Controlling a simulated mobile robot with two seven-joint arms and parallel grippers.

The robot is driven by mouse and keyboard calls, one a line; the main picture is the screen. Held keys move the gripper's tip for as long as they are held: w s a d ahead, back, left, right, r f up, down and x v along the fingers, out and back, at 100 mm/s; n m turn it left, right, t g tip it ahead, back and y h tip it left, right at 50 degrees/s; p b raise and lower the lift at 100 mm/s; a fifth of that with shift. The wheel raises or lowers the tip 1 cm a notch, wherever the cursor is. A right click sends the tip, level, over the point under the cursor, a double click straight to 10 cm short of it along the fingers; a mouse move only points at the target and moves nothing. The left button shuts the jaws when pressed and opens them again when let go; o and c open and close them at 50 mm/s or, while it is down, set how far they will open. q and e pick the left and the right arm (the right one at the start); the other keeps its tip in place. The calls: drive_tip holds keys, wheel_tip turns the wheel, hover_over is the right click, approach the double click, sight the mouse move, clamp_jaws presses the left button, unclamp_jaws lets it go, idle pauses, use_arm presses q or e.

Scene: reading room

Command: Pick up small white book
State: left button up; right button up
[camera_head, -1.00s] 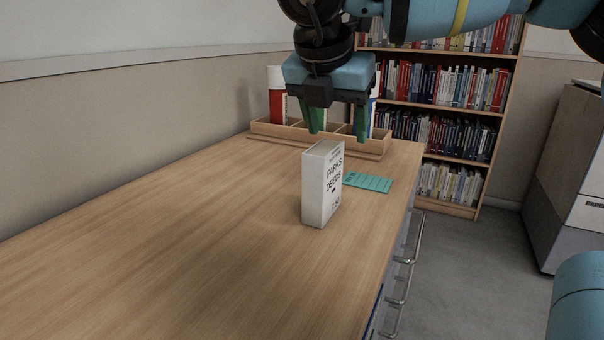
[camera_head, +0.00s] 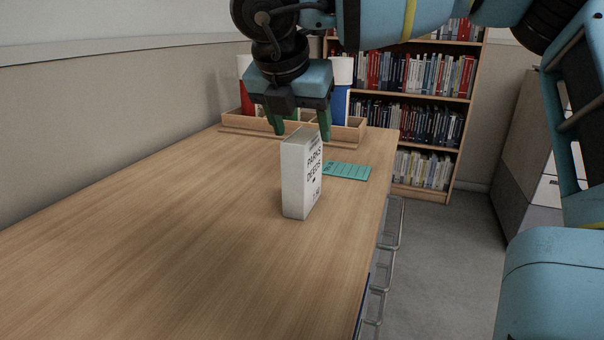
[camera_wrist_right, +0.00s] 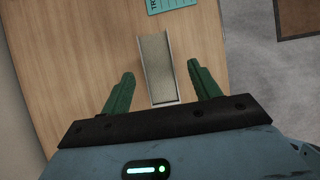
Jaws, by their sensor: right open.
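The small white book (camera_head: 302,176) stands upright on the wooden table (camera_head: 180,235), with dark lettering on its cover. In the right wrist view the book (camera_wrist_right: 158,68) shows from above, ahead of and between the two green fingers. My right gripper (camera_head: 302,130) is open and empty, above and just behind the top of the book in the head view. It also shows in the right wrist view (camera_wrist_right: 160,85), its fingers spread wider than the book. Whether the fingertips are level with the book cannot be told. My left gripper is not in view.
A teal card (camera_head: 347,171) lies flat just right of the book. A wooden divided tray (camera_head: 236,123) with upright books stands at the table's far end. A bookcase (camera_head: 425,155) is beyond. Drawer handles (camera_head: 391,225) line the table's right side. The table's front left is clear.

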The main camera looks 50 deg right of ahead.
sight(302, 135)
drive_tip(key=x, duration=0.3)
drive_tip(key=shift+w+f, duration=0.1)
drive_tip(key=shift+f, duration=0.05)
clamp_jaws()
idle(0.3)
